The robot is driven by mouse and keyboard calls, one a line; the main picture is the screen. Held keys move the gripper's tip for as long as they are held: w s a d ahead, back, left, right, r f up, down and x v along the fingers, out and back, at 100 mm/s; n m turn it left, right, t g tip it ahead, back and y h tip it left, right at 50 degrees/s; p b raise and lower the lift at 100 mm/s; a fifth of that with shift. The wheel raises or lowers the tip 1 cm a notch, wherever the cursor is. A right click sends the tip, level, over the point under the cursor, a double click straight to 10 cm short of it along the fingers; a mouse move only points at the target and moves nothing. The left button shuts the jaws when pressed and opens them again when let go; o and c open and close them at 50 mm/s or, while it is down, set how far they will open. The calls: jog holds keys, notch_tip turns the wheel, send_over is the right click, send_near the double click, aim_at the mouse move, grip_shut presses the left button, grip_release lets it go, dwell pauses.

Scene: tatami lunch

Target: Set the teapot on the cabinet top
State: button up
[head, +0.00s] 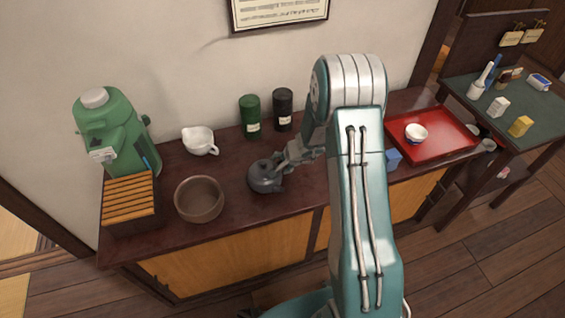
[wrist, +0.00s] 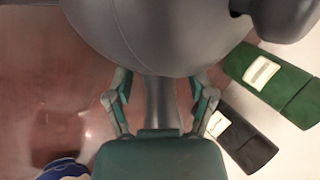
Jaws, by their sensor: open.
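The dark grey teapot (head: 264,177) stands on the brown cabinet top (head: 240,205), near its middle, beside the brown bowl. In the wrist view the teapot's round body (wrist: 150,30) fills the top of the picture, and its straight side handle runs down between my fingers. My gripper (head: 284,165) is at the right side of the teapot in the head view. In the wrist view my gripper (wrist: 162,98) is open, with one finger on each side of the handle and gaps showing. The teapot's underside is hidden.
A brown bowl (head: 199,200), white pitcher (head: 199,140), green dispenser (head: 120,135) and slatted box (head: 131,203) stand left. Green (head: 250,117) and black (head: 283,109) canisters stand behind. A red tray (head: 452,145) with a small bowl (head: 416,133) and a blue object (head: 393,159) lie right.

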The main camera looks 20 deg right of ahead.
jog(key=v, duration=1.2)
jog(key=s+a+r+n, duration=0.3)
jog(key=s+a+r, duration=0.15)
jog(key=r, duration=0.35)
jog(key=s+a+r+n, duration=0.4)
jog(key=s+r, duration=0.2)
jog(key=r, duration=0.2)
jog(key=s+r+n+h, duration=0.1)
jog(key=s+r+n, duration=0.1)
jog(key=s, duration=0.5)
jog(key=s+r+n+h, duration=0.2)
jog(key=s+r, duration=0.3)
jog(key=s, duration=0.3)
jog(key=shift+s+r+t+h, duration=0.2)
jog(key=shift+r+t+h, duration=0.05)
jog(key=shift+t+h, duration=0.05)
